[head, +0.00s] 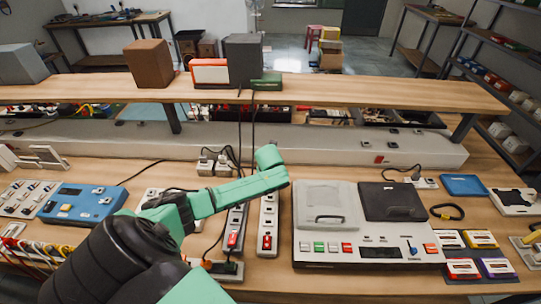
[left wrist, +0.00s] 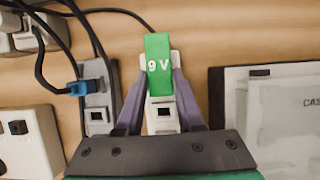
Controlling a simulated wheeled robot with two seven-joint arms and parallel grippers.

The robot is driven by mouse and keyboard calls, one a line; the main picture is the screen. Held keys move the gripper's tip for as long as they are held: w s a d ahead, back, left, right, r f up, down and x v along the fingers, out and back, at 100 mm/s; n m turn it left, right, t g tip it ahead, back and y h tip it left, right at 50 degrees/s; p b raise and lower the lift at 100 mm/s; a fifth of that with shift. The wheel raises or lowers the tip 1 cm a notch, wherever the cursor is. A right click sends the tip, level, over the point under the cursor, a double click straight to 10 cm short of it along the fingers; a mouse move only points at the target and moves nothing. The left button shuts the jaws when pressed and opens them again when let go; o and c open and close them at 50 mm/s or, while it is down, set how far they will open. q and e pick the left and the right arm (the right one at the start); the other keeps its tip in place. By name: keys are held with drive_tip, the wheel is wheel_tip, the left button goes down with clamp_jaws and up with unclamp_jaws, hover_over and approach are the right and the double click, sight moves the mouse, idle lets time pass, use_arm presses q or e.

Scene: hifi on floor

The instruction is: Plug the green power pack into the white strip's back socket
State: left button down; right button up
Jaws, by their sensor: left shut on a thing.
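The green power pack (left wrist: 159,62), marked "9 V", is in the left wrist view. My left gripper (left wrist: 161,84) is shut on it, one purple-grey finger along each side. The pack lies over the back end of the white strip (left wrist: 163,116), which shows just in front of it with one dark socket. I cannot tell whether the pack is seated or just above. In the head view the white strip (head: 268,228) runs toward me with a red switch; my green left arm covers its back end and hides the pack. My right gripper is not in view.
Left of the white strip lies a grey strip (left wrist: 97,108) with a blue plug (left wrist: 80,88) and black cables. A cassette deck (head: 345,262) stands close on the right. A blue box (head: 84,203) is at left. A raised wooden shelf (head: 340,92) crosses behind.

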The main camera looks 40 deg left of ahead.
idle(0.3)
use_arm(q)
drive_tip(key=shift+c, duration=2.2)
unclamp_jaws()
drive_tip(key=w+a+r+p+v, duration=0.1)
drive_tip(key=p+v, duration=0.2)
drive_tip(key=v, duration=1.7)
drive_tip(key=shift+w+p, duration=0.3)
drive_tip(key=shift+p, duration=0.1)
